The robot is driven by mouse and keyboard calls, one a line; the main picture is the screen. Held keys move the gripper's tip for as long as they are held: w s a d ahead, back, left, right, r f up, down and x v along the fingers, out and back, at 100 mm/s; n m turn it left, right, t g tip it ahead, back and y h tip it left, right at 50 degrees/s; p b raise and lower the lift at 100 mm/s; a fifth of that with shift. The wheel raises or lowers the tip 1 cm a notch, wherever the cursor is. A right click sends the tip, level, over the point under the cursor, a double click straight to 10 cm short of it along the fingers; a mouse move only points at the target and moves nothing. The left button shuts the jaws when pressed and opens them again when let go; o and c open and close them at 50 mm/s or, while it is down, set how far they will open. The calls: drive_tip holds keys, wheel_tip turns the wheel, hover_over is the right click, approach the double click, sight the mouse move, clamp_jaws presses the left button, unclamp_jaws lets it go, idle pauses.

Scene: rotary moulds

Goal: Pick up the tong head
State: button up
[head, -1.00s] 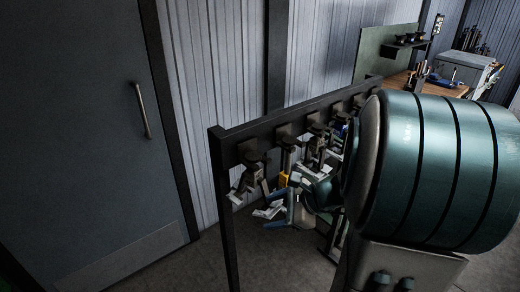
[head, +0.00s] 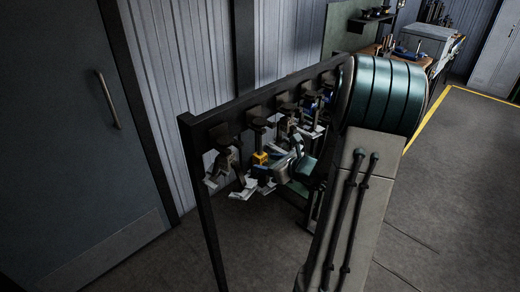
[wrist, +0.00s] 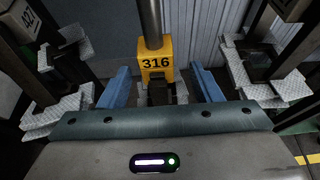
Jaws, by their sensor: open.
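A tong head with a yellow block marked 316 (wrist: 155,68) hangs on a metal rod in the middle of the wrist view. Its dark lower part shows just ahead of my gripper's palm. My gripper (wrist: 162,88) is open, with one blue finger to the left and one to the right of this tong head. I see no clear contact. In the head view the yellow block (head: 260,158) hangs from the rack, and my gripper (head: 282,163) is right beside it, partly hidden among the hanging heads.
Other tong heads with pale stepped jaws hang close by, at left (wrist: 62,70) and right (wrist: 258,75). The dark rack frame (head: 250,102) runs along the top, with an upright post at its left end. A corrugated wall (head: 190,60) stands behind. Floor at right is clear.

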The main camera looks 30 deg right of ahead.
sight(256, 160)
drive_tip(key=shift+w+a, duration=0.25)
drive_tip(key=shift+w, duration=0.25)
drive_tip(key=shift+p+x, duration=0.85)
drive_tip(key=shift+x, duration=1.4)
clamp_jaws()
